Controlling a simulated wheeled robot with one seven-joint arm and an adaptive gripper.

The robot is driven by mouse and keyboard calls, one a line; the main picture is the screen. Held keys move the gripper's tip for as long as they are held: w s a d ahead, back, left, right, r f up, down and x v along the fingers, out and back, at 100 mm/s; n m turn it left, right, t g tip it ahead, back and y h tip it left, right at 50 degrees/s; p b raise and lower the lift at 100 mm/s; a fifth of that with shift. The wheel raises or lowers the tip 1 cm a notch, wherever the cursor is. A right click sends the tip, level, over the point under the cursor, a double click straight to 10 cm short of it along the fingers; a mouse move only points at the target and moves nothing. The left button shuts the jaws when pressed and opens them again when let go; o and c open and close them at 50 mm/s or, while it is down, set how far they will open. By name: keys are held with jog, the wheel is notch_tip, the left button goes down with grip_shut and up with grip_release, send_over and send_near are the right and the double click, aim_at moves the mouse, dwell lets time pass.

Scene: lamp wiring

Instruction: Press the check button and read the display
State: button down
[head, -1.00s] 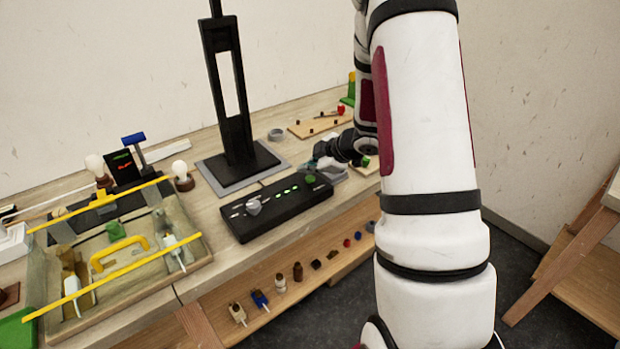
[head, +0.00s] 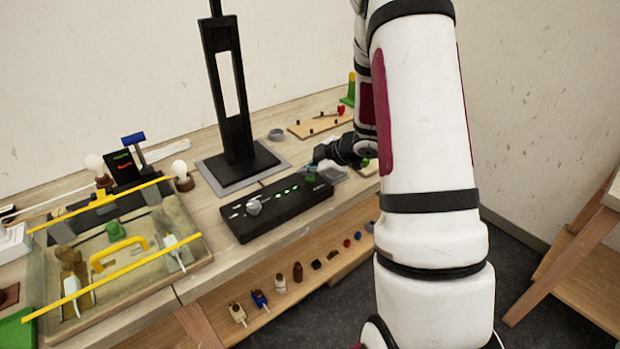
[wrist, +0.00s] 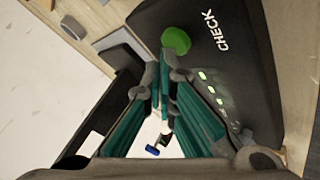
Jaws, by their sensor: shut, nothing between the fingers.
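The black control box (head: 275,211) lies on the bench with a row of lit green lights and a grey knob. Its round green check button (wrist: 176,40) is beside the white word CHECK in the wrist view. In the head view the button (head: 310,178) is partly covered by my gripper (head: 319,156). My gripper (wrist: 161,72) is shut and empty, its fingertips close to the button; I cannot tell if they touch it. A small dark display (head: 122,166) at the left shows green and red text too small to read.
A black stand (head: 238,150) rises behind the control box. At the left is a tray (head: 195,262) with yellow bars across it, near two bulbs. Several small parts lie on the lower shelf (head: 225,340). A pegboard (head: 300,128) is behind my gripper.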

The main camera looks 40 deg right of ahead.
aim_at(309, 180)
jog(key=shift+f, duration=0.35)
dwell(0.6)
jog(key=shift+r, duration=0.1)
jog(key=shift+r+p, duration=0.7)
jog(key=shift+p, duration=0.05)
notch_tip(309, 180, up, 2)
jog(key=shift+s+r+p, duration=0.1)
jog(key=shift+r+p, duration=0.15)
jog(key=shift+p, duration=0.95)
jog(key=shift+r+p, duration=1.15)
jog(key=shift+r, duration=0.1)
